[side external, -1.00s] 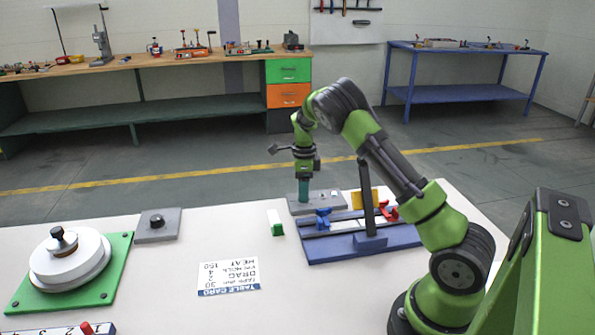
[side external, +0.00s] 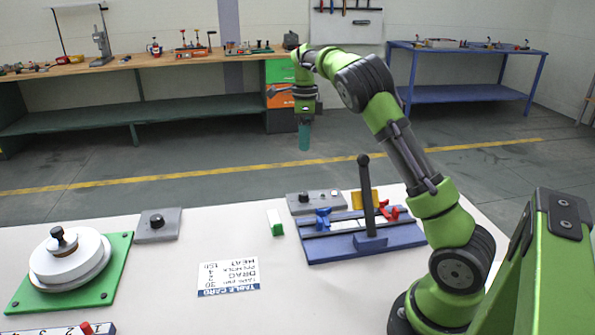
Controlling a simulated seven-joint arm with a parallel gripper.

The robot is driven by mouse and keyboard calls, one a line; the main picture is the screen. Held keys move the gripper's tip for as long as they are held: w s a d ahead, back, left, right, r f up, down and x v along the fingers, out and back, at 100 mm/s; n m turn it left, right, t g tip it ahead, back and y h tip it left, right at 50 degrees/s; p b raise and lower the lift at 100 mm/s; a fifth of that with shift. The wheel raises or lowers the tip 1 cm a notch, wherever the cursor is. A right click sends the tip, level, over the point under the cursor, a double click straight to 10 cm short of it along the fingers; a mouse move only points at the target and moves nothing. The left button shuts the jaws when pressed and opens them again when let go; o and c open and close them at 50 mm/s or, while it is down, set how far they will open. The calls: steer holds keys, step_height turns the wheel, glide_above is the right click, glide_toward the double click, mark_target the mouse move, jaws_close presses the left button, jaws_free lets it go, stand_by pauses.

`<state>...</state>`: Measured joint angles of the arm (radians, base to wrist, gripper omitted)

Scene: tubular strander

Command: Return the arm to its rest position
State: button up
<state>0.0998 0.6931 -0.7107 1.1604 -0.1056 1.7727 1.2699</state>
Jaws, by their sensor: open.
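My gripper (side external: 304,138) is raised well above the far edge of the white table and points straight down. Its teal fingers look open and hold nothing; the gap between them is hard to see from this side. Below it, apart from it, a grey plate with a dark knob and a light button (side external: 316,202) lies on the table. My green and black arm bends up from its base at the lower right and reaches over to the gripper.
A blue fixture (side external: 318,253) with an upright black lever (side external: 366,195) stands beside my arm. A green and white block (side external: 275,222), a table card (side external: 228,278), another knobbed plate (side external: 157,225) and a white disc on a green base (side external: 120,280) lie leftward. Space around the gripper is clear.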

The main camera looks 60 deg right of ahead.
steer(key=s+a+r+n+t, duration=0.2)
steer(key=s+a+n+t, duration=0.1)
steer(key=s+a+n, duration=0.7)
steer(key=s+a+r+n+t+y, duration=0.1)
steer(key=s+a+r+n+t, duration=0.2)
steer(key=s+a+n, duration=0.7)
steer(key=a+n+t, duration=0.1)
steer(key=a+n, duration=0.4)
steer(key=a, duration=0.1)
steer(key=shift+s+a+y, duration=0.3)
steer(key=shift+s+a, duration=0.05)
steer(key=shift+a, duration=0.05)
